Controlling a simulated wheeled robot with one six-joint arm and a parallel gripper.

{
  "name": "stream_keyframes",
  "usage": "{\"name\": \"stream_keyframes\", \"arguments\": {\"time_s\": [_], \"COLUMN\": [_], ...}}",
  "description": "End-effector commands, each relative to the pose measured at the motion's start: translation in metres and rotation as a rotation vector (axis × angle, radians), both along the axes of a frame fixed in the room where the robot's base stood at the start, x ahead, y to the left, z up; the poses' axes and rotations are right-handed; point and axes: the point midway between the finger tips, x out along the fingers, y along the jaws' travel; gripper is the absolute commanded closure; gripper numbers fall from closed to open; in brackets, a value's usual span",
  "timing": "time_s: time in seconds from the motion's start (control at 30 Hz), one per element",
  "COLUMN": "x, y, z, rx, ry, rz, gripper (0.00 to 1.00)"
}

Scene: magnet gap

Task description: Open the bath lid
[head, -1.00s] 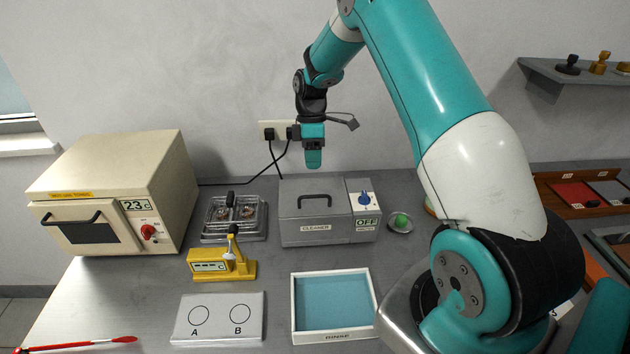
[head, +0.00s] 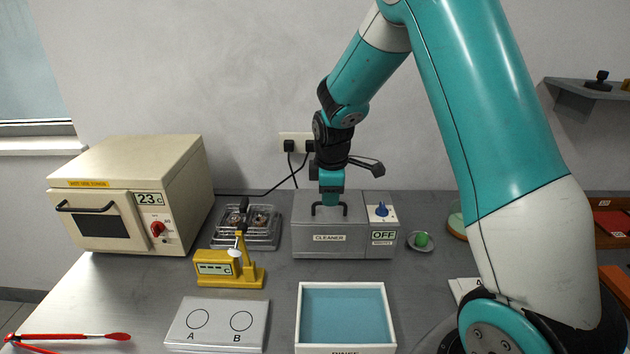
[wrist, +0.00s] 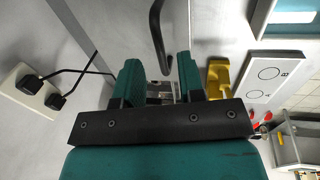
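The bath is a grey box labelled CLEANER (head: 345,243) with a dial and an OFF display at its right. Its lid is down, with a black handle (head: 318,209) on top. My gripper (head: 331,200) is just above the lid at the handle, pointing down. In the wrist view my gripper (wrist: 160,82) has its two teal fingers apart. The dark handle (wrist: 157,38) shows ahead of the gap between them, not gripped. The head view does not show clearly whether the fingers touch the handle.
A beige oven (head: 130,195) stands at the left. A clear-lidded tray (head: 247,228) and a yellow device (head: 228,267) are left of the bath. A rinse tray (head: 346,313) is in front, a dish with a green ball (head: 421,240) at right. Wall plugs (head: 298,146) are behind.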

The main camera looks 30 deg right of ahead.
Motion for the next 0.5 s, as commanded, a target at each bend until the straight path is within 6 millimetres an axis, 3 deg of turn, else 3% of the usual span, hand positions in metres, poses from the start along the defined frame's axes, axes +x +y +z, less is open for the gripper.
{"name": "stream_keyframes", "arguments": {"time_s": [0.5], "x": [-0.017], "y": [0.012], "z": [0.110], "rx": [0.001], "ry": [-0.002], "rz": [-0.001], "gripper": [0.64]}}
